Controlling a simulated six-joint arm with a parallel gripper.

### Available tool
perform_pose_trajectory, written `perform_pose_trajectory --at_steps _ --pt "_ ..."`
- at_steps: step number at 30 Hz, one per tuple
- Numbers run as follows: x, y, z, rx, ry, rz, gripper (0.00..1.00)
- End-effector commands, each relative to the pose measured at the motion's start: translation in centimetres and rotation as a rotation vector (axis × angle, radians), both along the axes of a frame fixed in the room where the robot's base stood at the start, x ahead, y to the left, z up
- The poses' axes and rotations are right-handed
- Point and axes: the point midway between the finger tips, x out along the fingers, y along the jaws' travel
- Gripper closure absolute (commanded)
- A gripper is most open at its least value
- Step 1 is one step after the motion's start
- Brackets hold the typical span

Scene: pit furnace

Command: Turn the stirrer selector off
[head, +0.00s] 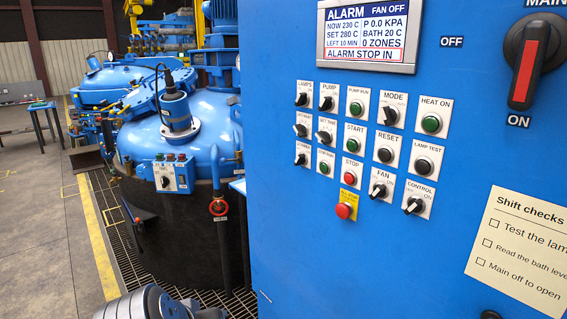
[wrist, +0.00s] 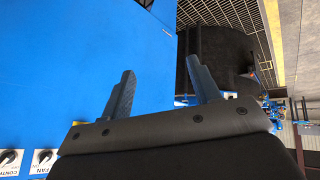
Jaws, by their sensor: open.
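The blue control panel (head: 300,230) fills the right of the head view and carries rows of small switches and lamps. A black rotary selector with a white pointer (head: 300,159) sits at the lower left of these rows, beside a green lamp; its label looks like the stirrer's but is too small to read surely. Its pointer seems tilted, but I cannot tell its setting. In the wrist view my gripper (wrist: 162,85) is open and empty, with its two fingers spread near the cabinet's edge. The stirrer selector does not show there.
A red-on-yellow stop button (head: 344,210) sticks out below the rows. Fan (head: 378,190) and control (head: 413,205) selectors are close by; both partly show in the wrist view. A large red-handled main switch (head: 526,68) is upper right. A blue vessel (head: 190,110) stands left.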

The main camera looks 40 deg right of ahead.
Motion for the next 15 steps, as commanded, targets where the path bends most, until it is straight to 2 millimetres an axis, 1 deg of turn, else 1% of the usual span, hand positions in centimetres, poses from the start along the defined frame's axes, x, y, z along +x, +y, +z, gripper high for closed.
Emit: perform_pose_trajectory --at_steps 1,3,5,6,9,10,11,15 --pt "1.3 -2.2 2.4 -0.060 0.007 -0.036 0.44" --pt "2.8 -5.0 5.5 -0.150 0.013 -0.091 0.44" --pt "4.2 -7.4 8.1 -0.227 0.014 -0.137 0.44" --pt "5.1 -9.0 10.0 -0.281 0.012 -0.169 0.44" --pt "7.4 -12.7 14.3 -0.417 0.005 -0.242 0.44" --pt "8.0 -13.6 15.1 -0.453 0.013 -0.257 0.44" --pt "8.6 -14.3 15.3 -0.487 0.032 -0.268 0.44" --pt "11.2 -16.4 15.2 -0.651 0.146 -0.290 0.44"
